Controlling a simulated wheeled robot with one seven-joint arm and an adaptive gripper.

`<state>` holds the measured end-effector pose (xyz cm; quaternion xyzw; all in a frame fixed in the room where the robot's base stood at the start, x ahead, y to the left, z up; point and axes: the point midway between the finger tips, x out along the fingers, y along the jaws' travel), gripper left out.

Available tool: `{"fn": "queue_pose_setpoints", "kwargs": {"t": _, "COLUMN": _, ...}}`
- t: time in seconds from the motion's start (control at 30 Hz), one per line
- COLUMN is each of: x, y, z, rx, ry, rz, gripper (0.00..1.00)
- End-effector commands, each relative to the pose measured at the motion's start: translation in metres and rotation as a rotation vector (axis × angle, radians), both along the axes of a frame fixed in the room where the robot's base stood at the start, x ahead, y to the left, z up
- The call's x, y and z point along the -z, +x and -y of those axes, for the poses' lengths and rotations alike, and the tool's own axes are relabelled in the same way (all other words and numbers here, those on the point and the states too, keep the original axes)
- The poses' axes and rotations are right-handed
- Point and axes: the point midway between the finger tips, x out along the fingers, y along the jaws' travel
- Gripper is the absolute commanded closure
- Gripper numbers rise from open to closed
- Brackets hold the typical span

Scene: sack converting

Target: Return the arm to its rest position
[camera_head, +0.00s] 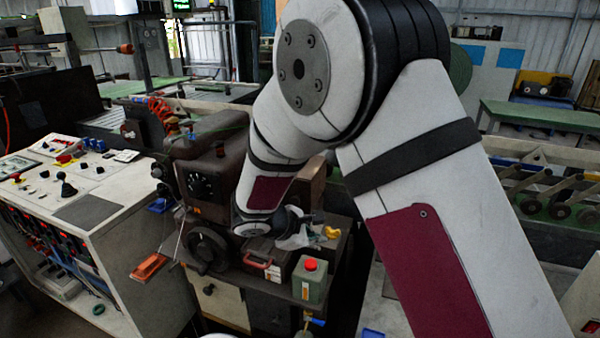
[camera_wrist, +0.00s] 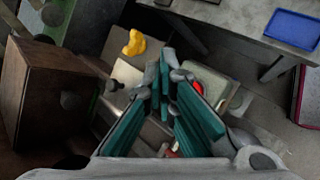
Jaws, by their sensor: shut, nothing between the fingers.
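My arm spans the middle of the head view, raised and bent, with its far end reaching down over a cluttered bench. My gripper (camera_head: 296,228) is partly hidden by the arm there, above the bench top. In the wrist view my gripper (camera_wrist: 168,84) shows its teal-padded fingers close together, shut and empty. They point down toward the bench. A can with a red cap (camera_head: 309,281) stands on the bench, near and below the gripper; in the wrist view the fingers partly cover it.
A dark toolbox (camera_head: 265,262) and a yellow item (camera_head: 331,232) lie on the bench, close to the gripper. A brown block (camera_wrist: 40,92) stands left in the wrist view. A control console (camera_head: 95,200) is at left. A blue tray (camera_wrist: 293,28) lies on another surface.

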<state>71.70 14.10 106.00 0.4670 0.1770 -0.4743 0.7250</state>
Motion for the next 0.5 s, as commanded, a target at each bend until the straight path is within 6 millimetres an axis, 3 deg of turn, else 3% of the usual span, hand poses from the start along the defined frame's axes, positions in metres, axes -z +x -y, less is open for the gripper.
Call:
{"fn": "queue_pose_setpoints", "kwargs": {"t": 0.17, "x": -0.042, "y": -0.013, "z": 0.032, "rx": 0.134, "ry": 0.083, "rz": 0.036, "gripper": 1.00}}
{"fn": "queue_pose_setpoints", "kwargs": {"t": 0.3, "x": -0.088, "y": -0.041, "z": 0.069, "rx": 0.306, "ry": 0.199, "rz": 0.076, "gripper": 1.00}}
{"fn": "queue_pose_setpoints", "kwargs": {"t": 0.5, "x": -0.140, "y": -0.092, "z": 0.112, "rx": 0.542, "ry": 0.379, "rz": 0.135, "gripper": 1.00}}
